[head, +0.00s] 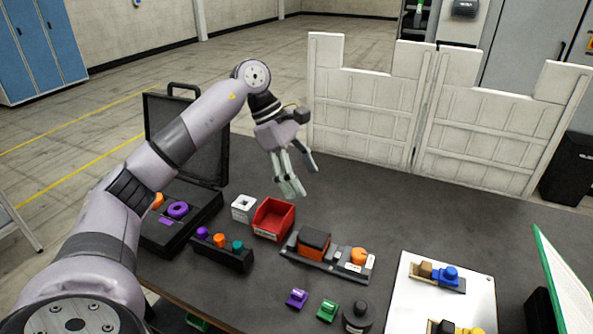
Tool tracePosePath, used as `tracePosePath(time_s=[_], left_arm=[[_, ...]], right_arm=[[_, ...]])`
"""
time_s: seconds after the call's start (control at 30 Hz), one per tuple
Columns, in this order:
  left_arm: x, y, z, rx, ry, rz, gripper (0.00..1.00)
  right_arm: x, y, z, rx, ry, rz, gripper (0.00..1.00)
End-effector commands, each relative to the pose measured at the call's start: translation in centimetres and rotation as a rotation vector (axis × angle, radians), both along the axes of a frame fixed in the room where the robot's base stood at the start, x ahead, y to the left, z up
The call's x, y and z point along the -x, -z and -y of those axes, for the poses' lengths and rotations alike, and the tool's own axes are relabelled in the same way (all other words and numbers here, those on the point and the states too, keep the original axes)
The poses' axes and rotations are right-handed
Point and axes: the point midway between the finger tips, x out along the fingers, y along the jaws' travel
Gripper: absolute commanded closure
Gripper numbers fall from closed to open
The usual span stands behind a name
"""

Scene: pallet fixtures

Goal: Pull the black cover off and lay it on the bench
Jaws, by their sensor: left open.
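A black cover (314,237) sits on top of an orange block on a grey fixture plate (337,264) in the middle of the bench. An orange round part (358,256) stands at the right end of the same plate. My left gripper (306,181) is open and empty, pointing down above the bench behind the fixture, apart from the cover. The grey bench (385,210) has a bare surface behind and to the right of the fixture. My right gripper is not in view.
A red bin (273,219) and a white block (243,208) stand left of the fixture. An open black case (212,208) is farther left. A black rack (222,254), small purple and green parts, and a black cylinder (357,317) are near the front. A white board (412,300) lies right.

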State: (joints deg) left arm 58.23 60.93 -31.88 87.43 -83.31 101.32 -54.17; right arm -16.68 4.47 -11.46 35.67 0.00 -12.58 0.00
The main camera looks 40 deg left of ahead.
Motion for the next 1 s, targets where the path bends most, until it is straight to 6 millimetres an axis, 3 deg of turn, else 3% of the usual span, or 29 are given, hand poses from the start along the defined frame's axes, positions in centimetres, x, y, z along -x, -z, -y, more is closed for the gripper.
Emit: tracePosePath(time_s=[0.03, 0.1, 0.23, 0.47, 1.0], left_arm=[[0.5, -0.1, -1.6, -0.043, -0.004, -0.015, 0.32], [1.1, -0.3, -2.9, -0.079, -0.004, -0.035, 0.32], [1.5, 0.0, -3.6, -0.103, -0.003, -0.052, 0.32], [1.3, 3.1, -2.2, -0.1, 0.0, -0.055, 0.32], [0.4, 12.7, 1.9, -0.096, -0.001, -0.053, 0.32]], right_arm=[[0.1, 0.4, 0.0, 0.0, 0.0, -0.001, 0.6], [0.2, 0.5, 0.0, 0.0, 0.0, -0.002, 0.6], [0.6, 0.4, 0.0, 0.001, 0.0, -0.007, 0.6], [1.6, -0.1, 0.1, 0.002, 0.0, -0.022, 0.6], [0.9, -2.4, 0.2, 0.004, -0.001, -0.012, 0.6]])
